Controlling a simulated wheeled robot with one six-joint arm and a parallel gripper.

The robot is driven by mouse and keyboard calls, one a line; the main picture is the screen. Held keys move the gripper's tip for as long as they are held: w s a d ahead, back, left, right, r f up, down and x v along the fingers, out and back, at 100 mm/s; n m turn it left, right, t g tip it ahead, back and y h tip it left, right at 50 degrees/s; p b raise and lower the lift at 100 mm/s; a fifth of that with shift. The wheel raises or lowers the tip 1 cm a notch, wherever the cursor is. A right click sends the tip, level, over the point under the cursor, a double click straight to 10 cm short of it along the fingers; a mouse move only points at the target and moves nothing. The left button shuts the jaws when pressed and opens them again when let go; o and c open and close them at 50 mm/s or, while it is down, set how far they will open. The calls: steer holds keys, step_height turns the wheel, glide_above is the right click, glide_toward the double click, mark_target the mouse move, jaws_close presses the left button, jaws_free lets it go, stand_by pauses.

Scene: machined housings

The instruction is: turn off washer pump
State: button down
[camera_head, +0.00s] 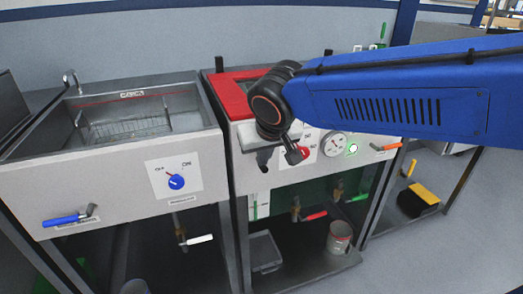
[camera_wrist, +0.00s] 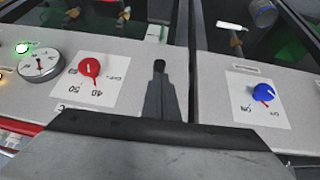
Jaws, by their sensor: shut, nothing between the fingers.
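A blue knob (camera_head: 176,182) sits on a white plate marked OFF and ON on the front of the left sink unit. In the wrist view the blue knob (camera_wrist: 263,92) is at right, upside down. A small red mark shows on the knob's edge, on the side of the lettering; its exact setting is too small to tell. The label under the plate is unreadable. My gripper (camera_head: 293,153) is in front of the right unit, right of the blue knob and apart from it. In the wrist view my gripper (camera_wrist: 160,66) is shut and empty, between the red and blue knobs.
The right unit has a red knob (camera_wrist: 89,68) with numbers, a gauge (camera_head: 334,145) and a lit green lamp (camera_head: 352,149). Space before the blue knob is clear.

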mark_target(263, 168)
steer(key=shift+s+d+f, duration=0.1)
steer(key=shift+s+f, duration=0.15)
steer(key=shift+f, duration=0.4)
steer(key=shift+s+d+f, duration=0.1)
steer(key=shift+s+f, duration=0.15)
steer(key=shift+f, duration=0.45)
steer(key=shift+s+d+f, duration=0.1)
steer(key=shift+s+f, duration=0.15)
steer(key=shift+f, duration=0.4)
steer(key=shift+w+r, duration=0.1)
steer(key=shift+w+a+r, duration=0.25)
steer(key=shift+w+r, duration=0.05)
steer(key=shift+w, duration=0.3)
steer(key=shift+r, duration=0.1)
steer(key=v, duration=1.7)
steer(key=shift+s, duration=0.2)
steer(key=shift+d, duration=0.1)
